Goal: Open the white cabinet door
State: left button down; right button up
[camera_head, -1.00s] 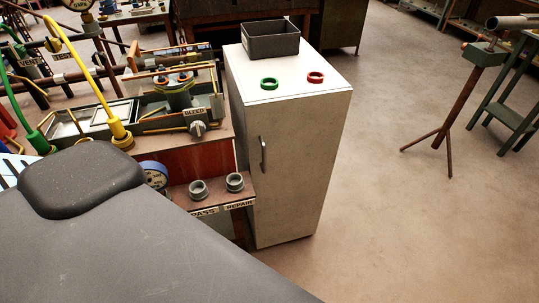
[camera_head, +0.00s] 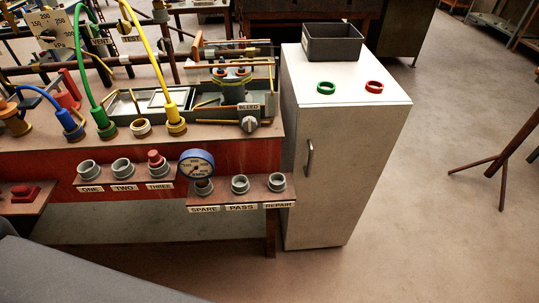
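The white cabinet (camera_head: 350,100) stands at the right end of the workbench. Its door (camera_head: 325,185) faces me and looks shut. A grey vertical handle (camera_head: 309,157) is on the door's upper left part. Neither of my grippers shows in the head view. A dark grey surface fills the lower left corner.
The bench's shelf (camera_head: 240,198) with grey cups juts out left of the door. A tripod stand (camera_head: 497,160) is far right. Floor (camera_head: 410,230) before and right of the cabinet is clear.

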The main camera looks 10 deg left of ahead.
aim_at(342, 152)
jog(key=i+l+u, duration=0.1)
jog(key=u, duration=0.3)
jog(key=i+l+u, duration=0.1)
jog(key=u, duration=0.25)
jog(key=l+u, duration=0.75)
jog(key=i+l+u, duration=0.1)
jog(key=l+u, duration=0.2)
jog(key=l, duration=0.15)
jog(key=l+u, duration=0.2)
jog(key=l, duration=0.25)
jog(key=k+l+u, duration=0.25)
jog(key=l, duration=0.15)
jog(key=l+u, duration=0.1)
jog(key=l, duration=0.35)
jog(key=k+l, duration=0.15)
jog(key=l, duration=0.35)
jog(key=k+l, duration=0.1)
jog(key=l, duration=0.3)
jog(key=k+l, duration=0.1)
jog(key=l, duration=0.3)
jog(key=k+l, duration=0.1)
jog(key=l, duration=0.35)
jog(key=k+l+u, duration=0.1)
jog(key=l, duration=0.3)
